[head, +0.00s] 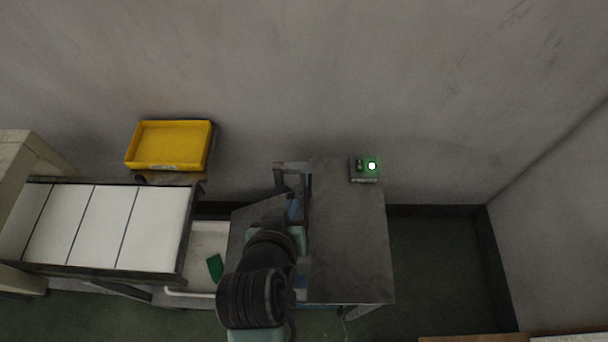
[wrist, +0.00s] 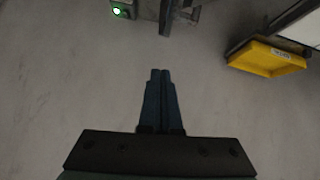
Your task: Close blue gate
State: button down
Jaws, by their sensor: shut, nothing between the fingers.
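A small blue part (head: 295,211), which may be the blue gate, shows in the head view beside the left edge of the dark metal-topped cabinet (head: 345,235). My arm hides most of it, so I cannot tell how far it is open. My gripper (wrist: 160,72) shows in the wrist view with its two dark fingers together and nothing between them. It points toward the grey wall, apart from the metal frame at the top of that view. In the head view my arm covers the gripper.
A box with a lit green light (head: 371,166) sits at the cabinet's back right. A yellow tray (head: 170,146) stands left, behind a conveyor with white panels (head: 100,225). A white bin (head: 203,243) holding a green item (head: 215,267) is left of my arm. Floor right of the cabinet is clear.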

jog(key=s+p, duration=0.1)
jog(key=p, duration=0.3)
send_over(307, 199)
jog(key=s+a, duration=0.1)
jog(key=s, duration=0.2)
notch_tip(307, 199, down, 6)
notch_tip(307, 199, down, 3)
jog(key=shift+w+d+g, duration=0.1)
jog(key=shift+g, duration=0.3)
jog(key=shift+d+f, duration=0.1)
jog(key=shift+f, duration=0.5)
